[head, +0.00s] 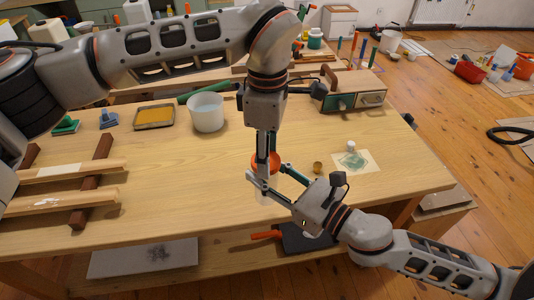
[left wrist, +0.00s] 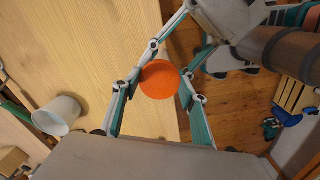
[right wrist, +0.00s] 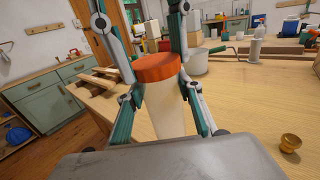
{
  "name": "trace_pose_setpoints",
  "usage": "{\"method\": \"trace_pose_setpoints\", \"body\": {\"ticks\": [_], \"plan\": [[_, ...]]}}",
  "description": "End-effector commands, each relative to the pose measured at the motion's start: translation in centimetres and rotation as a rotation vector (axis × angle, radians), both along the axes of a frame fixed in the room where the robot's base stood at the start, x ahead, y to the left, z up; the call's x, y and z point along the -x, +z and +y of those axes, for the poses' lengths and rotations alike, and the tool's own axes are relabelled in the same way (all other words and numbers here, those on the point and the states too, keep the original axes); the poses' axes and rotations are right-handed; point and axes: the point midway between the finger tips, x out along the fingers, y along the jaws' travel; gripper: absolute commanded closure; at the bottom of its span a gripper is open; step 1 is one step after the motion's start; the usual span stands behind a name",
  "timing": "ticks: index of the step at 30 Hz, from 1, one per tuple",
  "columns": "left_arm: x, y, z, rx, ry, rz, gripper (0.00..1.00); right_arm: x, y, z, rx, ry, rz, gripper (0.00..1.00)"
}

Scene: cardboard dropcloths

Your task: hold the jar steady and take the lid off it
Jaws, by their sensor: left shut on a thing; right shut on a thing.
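The jar is a pale, tall, upright cylinder near the table's front edge, clearest in the right wrist view (right wrist: 166,112). Its orange lid (right wrist: 157,67) sits level on top; the lid also shows in the head view (head: 260,158) and from above in the left wrist view (left wrist: 160,80). My left gripper (head: 266,165) comes down from above, its fingers shut on opposite sides of the lid. My right gripper (head: 270,187) reaches in from the front right and is shut around the jar's body below the lid. The arms hide much of the jar in the head view.
A white bucket (head: 206,112) and a yellow-filled tray (head: 154,117) are behind left. Wooden bars (head: 75,185) lie at the left. The table between bars and jar is clear.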

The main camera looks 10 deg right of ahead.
Motion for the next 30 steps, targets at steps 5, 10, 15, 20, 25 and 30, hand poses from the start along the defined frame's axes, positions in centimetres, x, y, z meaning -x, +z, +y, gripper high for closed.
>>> {"method": "trace_pose_setpoints", "body": {"ticks": [5,10,15,20,25,30], "plan": [[-0.43,0.23,-0.25,0.010,0.305,-0.012,0.83,0.59,0.27,0.63,-0.010,0.017,0.001,1.00],[-0.55,0.22,-0.17,0.010,0.611,-0.011,0.83,0.60,0.27,0.64,-0.011,0.018,0.000,1.00],[-0.65,0.27,-0.06,0.010,0.918,-0.011,0.83,0.61,0.26,0.64,-0.010,0.018,0.001,1.00],[-0.75,0.26,0.05,0.011,1.209,-0.010,0.83,0.62,0.25,0.63,-0.010,0.018,0.001,1.00],[-0.79,0.25,0.20,0.013,1.518,-0.008,0.83,0.62,0.24,0.63,-0.010,0.018,0.001,1.00],[-0.77,0.27,0.34,0.012,1.829,-0.005,0.83,0.62,0.23,0.62,-0.010,0.018,0.001,1.00]]}}
